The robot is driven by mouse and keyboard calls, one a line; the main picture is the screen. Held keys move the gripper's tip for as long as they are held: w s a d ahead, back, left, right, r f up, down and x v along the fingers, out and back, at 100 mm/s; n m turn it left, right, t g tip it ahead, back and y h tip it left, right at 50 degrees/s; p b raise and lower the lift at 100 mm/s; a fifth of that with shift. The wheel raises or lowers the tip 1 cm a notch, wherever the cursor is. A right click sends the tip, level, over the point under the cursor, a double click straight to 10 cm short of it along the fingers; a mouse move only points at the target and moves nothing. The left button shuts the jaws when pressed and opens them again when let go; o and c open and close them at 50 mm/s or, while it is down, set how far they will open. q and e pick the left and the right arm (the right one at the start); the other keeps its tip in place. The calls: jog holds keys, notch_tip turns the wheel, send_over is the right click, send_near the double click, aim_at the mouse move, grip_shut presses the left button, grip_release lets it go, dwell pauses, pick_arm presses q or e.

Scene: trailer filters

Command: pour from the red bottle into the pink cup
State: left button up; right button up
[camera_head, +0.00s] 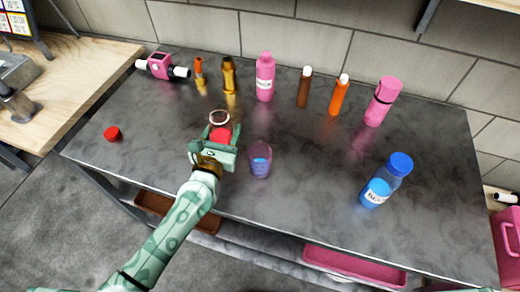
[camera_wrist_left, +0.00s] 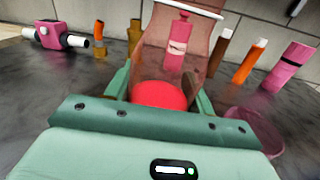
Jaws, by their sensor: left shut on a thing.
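My left gripper (camera_head: 221,134) is shut on the red bottle (camera_head: 219,118), a see-through bottle with red liquid low inside and an open, pale-rimmed mouth. In the left wrist view the bottle (camera_wrist_left: 186,52) stands between the fingers (camera_wrist_left: 160,95) and looks roughly upright. Whether its base touches the table is hidden by the gripper. The pink cup (camera_head: 261,160), see-through with a bluish patch on its side, stands on the table just right of the gripper, apart from the bottle. It also shows at the right in the left wrist view (camera_wrist_left: 257,130). My right gripper is out of view.
A red cap (camera_head: 112,134) lies on the dark table (camera_head: 310,190) at the left. Along the back stand a pink bottle (camera_head: 265,80), brown bottle (camera_head: 304,88), orange bottle (camera_head: 339,97) and pink flask (camera_head: 382,103). A blue bottle (camera_head: 385,182) stands at the right. The table's middle right is clear.

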pick_arm(q)
jog(key=shift+r+m, duration=0.2)
jog(key=shift+m, duration=0.5)
jog(key=shift+d+m, duration=0.15)
jog(key=shift+m, duration=0.85)
jog(key=shift+s+d+f+m+t+h+b, duration=0.15)
jog(key=shift+m+b, duration=0.3)
jog(key=shift+m, duration=0.45)
jog(key=shift+s+d+f+m+t+h+b, duration=0.2)
jog(key=shift+m+b, duration=0.25)
jog(key=shift+m, duration=0.45)
jog(key=shift+w+a+f+m+h+b, duration=0.15)
jog(key=shift+m+b, duration=0.25)
jog(key=shift+m, duration=0.35)
jog(key=shift+w+a+f+m+h+b, duration=0.15)
jog(key=shift+m+b, duration=0.25)
jog(key=shift+m, duration=0.35)
jog(key=shift+a+f+m+b, duration=0.15)
jog(key=shift+f+m+b, duration=0.05)
jog(key=shift+m+b, duration=0.2)
jog(key=shift+w+a+r+m+h, duration=0.1)
jog(key=shift+r+m+h, duration=0.15)
jog(key=shift+m, duration=0.25)
jog(key=shift+a+r+m+h, duration=0.1)
jog(key=shift+r+m, duration=0.25)
jog(key=shift+m, duration=0.15)
jog(key=shift+a+m, duration=0.1)
jog(key=shift+m, duration=0.9)
